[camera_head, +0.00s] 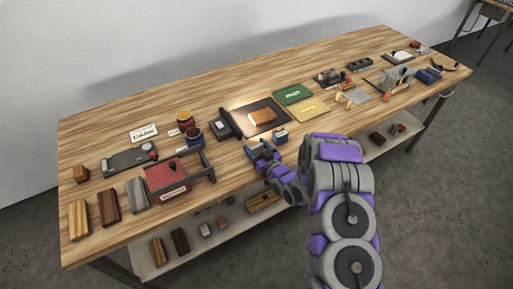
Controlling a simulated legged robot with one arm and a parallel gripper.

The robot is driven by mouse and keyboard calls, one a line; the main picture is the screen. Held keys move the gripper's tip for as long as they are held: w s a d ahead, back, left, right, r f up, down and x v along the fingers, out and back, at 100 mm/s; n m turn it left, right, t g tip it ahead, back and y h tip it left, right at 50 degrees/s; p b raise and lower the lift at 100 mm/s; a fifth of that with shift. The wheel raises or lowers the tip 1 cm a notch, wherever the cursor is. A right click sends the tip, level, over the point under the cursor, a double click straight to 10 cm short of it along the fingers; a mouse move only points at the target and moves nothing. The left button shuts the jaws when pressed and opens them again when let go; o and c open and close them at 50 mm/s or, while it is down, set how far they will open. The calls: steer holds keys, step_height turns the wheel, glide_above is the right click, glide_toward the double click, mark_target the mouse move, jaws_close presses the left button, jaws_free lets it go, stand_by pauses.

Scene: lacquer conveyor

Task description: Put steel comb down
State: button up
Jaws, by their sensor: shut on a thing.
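My gripper (259,153) is over the front middle of the wooden workbench (250,99), near its front edge. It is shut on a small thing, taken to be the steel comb. The comb is too small and too hidden by the fingers to make out its shape or teeth. I cannot tell whether it touches the bench top. A small blue block with a pale top (280,135) stands just right of and behind my gripper.
Behind my gripper lies a dark tray (246,128) with a lit orange-brown block (262,116). Green (293,94) and yellow (308,109) panels lie farther right. A red box (170,176) and wooden blocks fill the left end. The back strip is largely clear.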

steer(key=shift+r, duration=0.1)
steer(key=shift+f, duration=0.3)
steer(key=o, duration=1.1)
steer(key=shift+d, duration=0.1)
steer(key=p+v, duration=0.3)
steer(key=v, duration=1.4)
steer(key=shift+d, duration=0.35)
